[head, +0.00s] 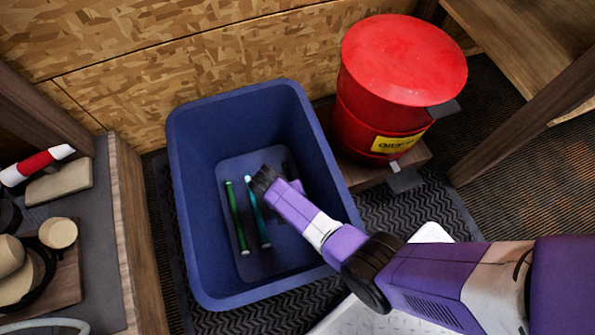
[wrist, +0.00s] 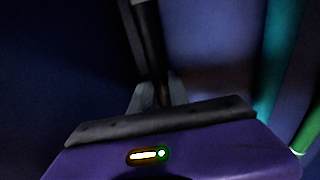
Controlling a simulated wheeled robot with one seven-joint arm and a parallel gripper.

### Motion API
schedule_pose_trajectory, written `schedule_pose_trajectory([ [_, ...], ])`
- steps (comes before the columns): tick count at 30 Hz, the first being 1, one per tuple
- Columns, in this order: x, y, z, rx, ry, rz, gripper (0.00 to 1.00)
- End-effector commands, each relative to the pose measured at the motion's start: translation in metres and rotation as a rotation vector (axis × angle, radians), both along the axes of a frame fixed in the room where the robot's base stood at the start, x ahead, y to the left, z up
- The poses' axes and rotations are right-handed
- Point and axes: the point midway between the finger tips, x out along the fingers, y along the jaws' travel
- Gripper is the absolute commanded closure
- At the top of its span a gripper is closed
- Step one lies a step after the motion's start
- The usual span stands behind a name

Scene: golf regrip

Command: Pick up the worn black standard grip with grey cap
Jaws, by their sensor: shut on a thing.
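My gripper (wrist: 157,92) is inside the blue bin (head: 182,200), reaching down from the right in the head view. In the wrist view its two grey fingers are shut on a black grip (wrist: 150,45). The black grip runs away from between the fingers to the top edge of the view, where a small paler grey end shows. In the head view the gripper and arm hide most of this grip. I cannot tell whether it touches the bin floor.
A green grip (head: 237,215) and a teal grip (head: 258,215) lie in the bin, left of my gripper. A red lidded can (head: 400,70) stands right of the bin. A bench (head: 112,220) with several items is at the left. The bin's walls surround my gripper.

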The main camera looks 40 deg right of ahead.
Motion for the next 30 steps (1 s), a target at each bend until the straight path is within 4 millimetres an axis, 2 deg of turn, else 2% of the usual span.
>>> schedule_pose_trajectory([
  [1, -0.005, -0.004, -0.004, -0.004, 0.009, -0.002, 1.0],
  [8, -0.007, -0.004, -0.004, -0.004, 0.012, -0.002, 1.0],
  [14, -0.006, -0.004, 0.008, -0.004, 0.013, -0.002, 1.0],
  [20, -0.004, -0.002, 0.037, -0.003, 0.009, 0.0, 1.0],
  [30, -0.003, -0.002, 0.113, -0.002, 0.005, 0.0, 1.0],
])
